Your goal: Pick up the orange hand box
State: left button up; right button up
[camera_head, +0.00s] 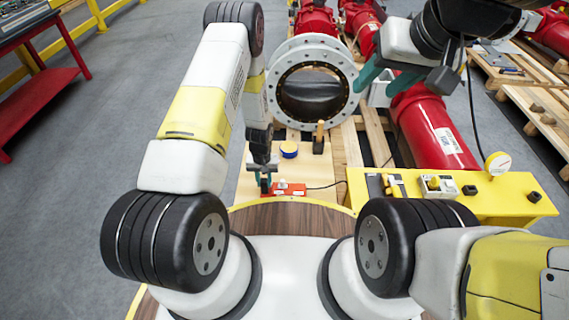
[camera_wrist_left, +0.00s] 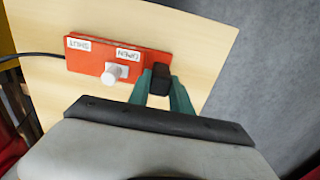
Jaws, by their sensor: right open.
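The orange hand box (camera_head: 291,189) lies on a light wooden board in front of the brown deck edge. In the left wrist view the orange hand box (camera_wrist_left: 90,58) shows a white knob, two white labels marked SHUT and OPEN, and a black block (camera_wrist_left: 160,79) at its right end. My left gripper (camera_head: 265,183) is down at the box's left end. In the left wrist view its teal fingers (camera_wrist_left: 163,76) stand either side of the black block; whether they press on it I cannot tell. My right gripper (camera_head: 377,87) is open and empty, raised beside the large flanged pipe.
The wooden board (camera_head: 250,187) also bears a blue and yellow round item (camera_head: 289,149) and a wood-handled tool (camera_head: 319,138). A yellow panel (camera_head: 480,190) stands right. A black cable (camera_wrist_left: 25,56) runs from the box. Red pipe (camera_head: 430,130) and a flanged ring (camera_head: 311,82) are behind.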

pick_arm(q)
grip_shut()
dwell(1.0)
notch_tip(320, 180, up, 9)
jog(key=shift+f, duration=4.15)
jog(key=shift+f, duration=0.5)
